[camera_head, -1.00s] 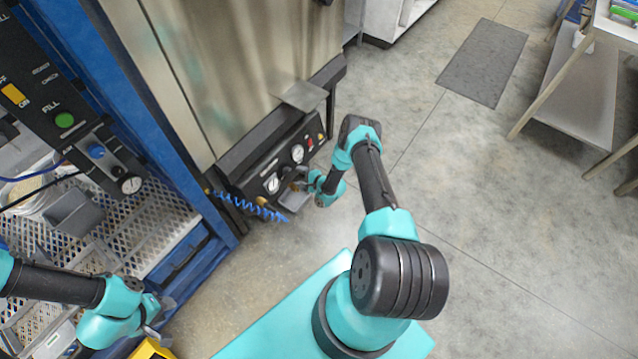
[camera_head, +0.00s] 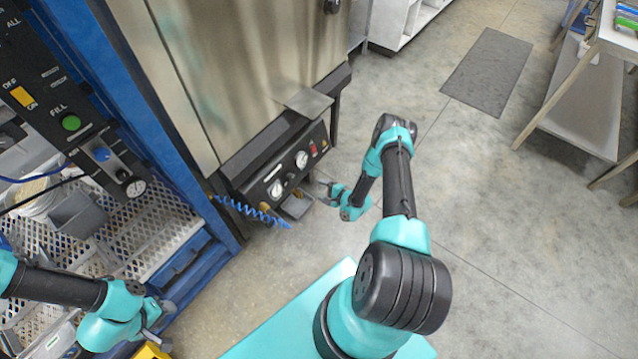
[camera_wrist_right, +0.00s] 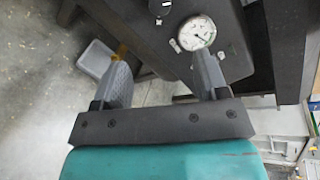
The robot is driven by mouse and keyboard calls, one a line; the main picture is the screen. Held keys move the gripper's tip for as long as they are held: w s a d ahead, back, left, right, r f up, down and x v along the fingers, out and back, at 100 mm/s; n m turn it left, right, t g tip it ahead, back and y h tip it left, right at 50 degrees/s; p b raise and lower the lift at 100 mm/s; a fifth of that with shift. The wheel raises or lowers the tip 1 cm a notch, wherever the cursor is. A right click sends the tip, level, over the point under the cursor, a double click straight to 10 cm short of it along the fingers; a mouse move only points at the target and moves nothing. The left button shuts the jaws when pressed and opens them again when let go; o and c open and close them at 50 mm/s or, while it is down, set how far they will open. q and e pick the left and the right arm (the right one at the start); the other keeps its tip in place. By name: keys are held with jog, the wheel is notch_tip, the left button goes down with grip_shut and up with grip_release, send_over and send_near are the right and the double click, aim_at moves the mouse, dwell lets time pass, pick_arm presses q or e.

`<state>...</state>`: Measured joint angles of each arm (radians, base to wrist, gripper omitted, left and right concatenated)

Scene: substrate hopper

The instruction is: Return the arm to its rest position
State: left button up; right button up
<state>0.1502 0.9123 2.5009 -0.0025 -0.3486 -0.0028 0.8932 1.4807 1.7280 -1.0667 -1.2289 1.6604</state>
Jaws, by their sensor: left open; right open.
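My right arm reaches up from its teal base toward the steel machine in the head view. My right gripper (camera_head: 328,190) is open and empty, a little to the right of the gauge panel (camera_head: 285,168), apart from it. In the right wrist view the two fingers of this gripper (camera_wrist_right: 160,82) stand wide apart with nothing between them. A round gauge (camera_wrist_right: 196,33) shows behind the right-hand finger. My left gripper (camera_head: 160,318) is at the lower left of the head view, open, beside the blue frame. Its fingertips are small there and partly hidden.
The steel machine (camera_head: 245,60) and its small shelf (camera_head: 306,103) stand beyond the right gripper. A blue coiled hose (camera_head: 255,212) hangs under the panel. A blue frame with a perforated shelf (camera_head: 140,245) is at left. Open floor (camera_head: 480,190) lies to the right.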

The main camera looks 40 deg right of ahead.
jog(key=a+r+n+g, duration=0.6)
jog(key=a+r+n, duration=0.35)
jog(key=a, duration=0.25)
jog(key=s+a+r+n+g, duration=0.7)
jog(key=s+a+r+n, duration=0.2)
jog(key=s+r, duration=0.5)
jog(key=shift+s+a+r+h, duration=0.25)
jog(key=shift+a+r+h, duration=0.05)
jog(key=shift+a, duration=0.45)
dwell(1.3)
